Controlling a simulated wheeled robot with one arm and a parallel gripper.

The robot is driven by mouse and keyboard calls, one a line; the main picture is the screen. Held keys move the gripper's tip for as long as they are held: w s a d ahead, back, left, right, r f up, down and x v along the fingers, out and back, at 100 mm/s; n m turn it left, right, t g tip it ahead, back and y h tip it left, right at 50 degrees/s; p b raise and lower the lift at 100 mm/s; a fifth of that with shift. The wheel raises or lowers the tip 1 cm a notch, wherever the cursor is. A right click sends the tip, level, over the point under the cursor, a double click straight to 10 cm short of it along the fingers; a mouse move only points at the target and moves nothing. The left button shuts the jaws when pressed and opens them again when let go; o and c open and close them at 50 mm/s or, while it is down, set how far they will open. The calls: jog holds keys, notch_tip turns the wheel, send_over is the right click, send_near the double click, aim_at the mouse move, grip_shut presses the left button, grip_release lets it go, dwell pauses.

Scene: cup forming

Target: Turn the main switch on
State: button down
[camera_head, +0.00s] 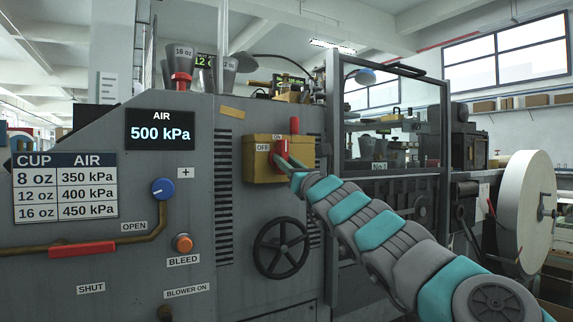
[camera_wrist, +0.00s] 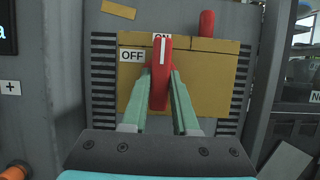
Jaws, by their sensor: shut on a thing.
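The main switch is a red handle (camera_wrist: 160,85) with a white line on a yellow box (camera_wrist: 215,75). In the wrist view it stands nearly upright, its top at the partly covered ON label (camera_wrist: 158,36). The OFF label (camera_wrist: 132,56) is to its left. In the head view the red handle (camera_head: 282,150) shows under the ON label, right of OFF. My gripper (camera_head: 289,163) reaches in from the lower right and is shut on the handle. In the wrist view its green fingers lie on both sides of the handle and hide its lower sides.
A red lever (camera_head: 295,125) stands at the box's upper right. A black handwheel (camera_head: 281,247) is below. An air display (camera_head: 160,130) reads 500 kPa; a blue knob (camera_head: 163,189) and orange bleed button (camera_head: 182,243) are to the left. A framed guard (camera_head: 385,120) stands right.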

jog(key=c, duration=0.7)
grip_release()
jog(key=b+v, duration=0.6)
jog(key=v, duration=0.1)
jog(key=shift+s+d+f, duration=0.15)
jog(key=shift+s, duration=0.15)
